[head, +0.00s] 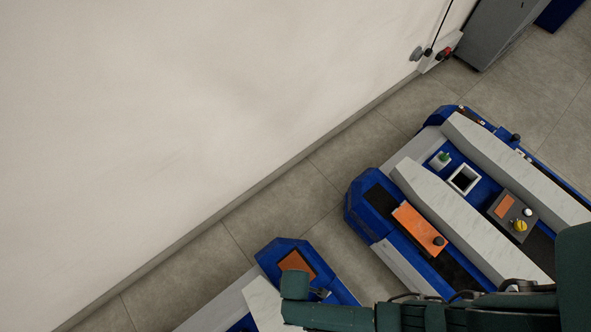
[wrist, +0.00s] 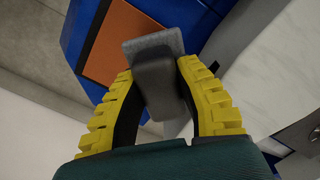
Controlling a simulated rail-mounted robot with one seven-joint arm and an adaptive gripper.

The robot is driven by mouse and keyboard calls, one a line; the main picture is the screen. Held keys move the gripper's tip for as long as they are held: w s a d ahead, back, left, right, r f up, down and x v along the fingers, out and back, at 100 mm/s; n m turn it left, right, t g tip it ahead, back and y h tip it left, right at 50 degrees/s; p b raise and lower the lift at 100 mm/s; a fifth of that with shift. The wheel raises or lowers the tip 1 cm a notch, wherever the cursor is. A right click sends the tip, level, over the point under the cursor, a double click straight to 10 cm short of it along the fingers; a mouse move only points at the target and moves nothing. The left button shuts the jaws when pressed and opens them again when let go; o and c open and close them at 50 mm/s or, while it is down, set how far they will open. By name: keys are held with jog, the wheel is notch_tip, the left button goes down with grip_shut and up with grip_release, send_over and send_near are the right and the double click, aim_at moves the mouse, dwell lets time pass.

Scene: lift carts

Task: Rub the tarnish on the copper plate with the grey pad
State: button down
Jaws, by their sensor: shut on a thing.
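The copper plate (wrist: 113,42) is a flat orange-brown square with a dark border, set in the blue end of a cart; it also shows in the head view (head: 297,261), partly behind my arm. No tarnish can be made out on it. My gripper (wrist: 158,72) is shut on the dark grey handle (wrist: 156,82) of the grey pad (wrist: 153,44), with a yellow ribbed finger on each side. In the wrist view the pad's flat face overlaps the plate's right edge. I cannot tell whether it touches the plate.
A second blue cart holds an orange board with a dark knob (head: 438,241), a white square bin (head: 464,180), a green-topped white container (head: 441,159) and a grey tray (head: 500,214) with a yellow item. A wall (head: 150,120) runs along the left. Bare floor (head: 300,195) separates wall and carts.

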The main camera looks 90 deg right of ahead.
jog(key=shift+r+p, duration=1.35)
jog(key=shift+r, duration=0.2)
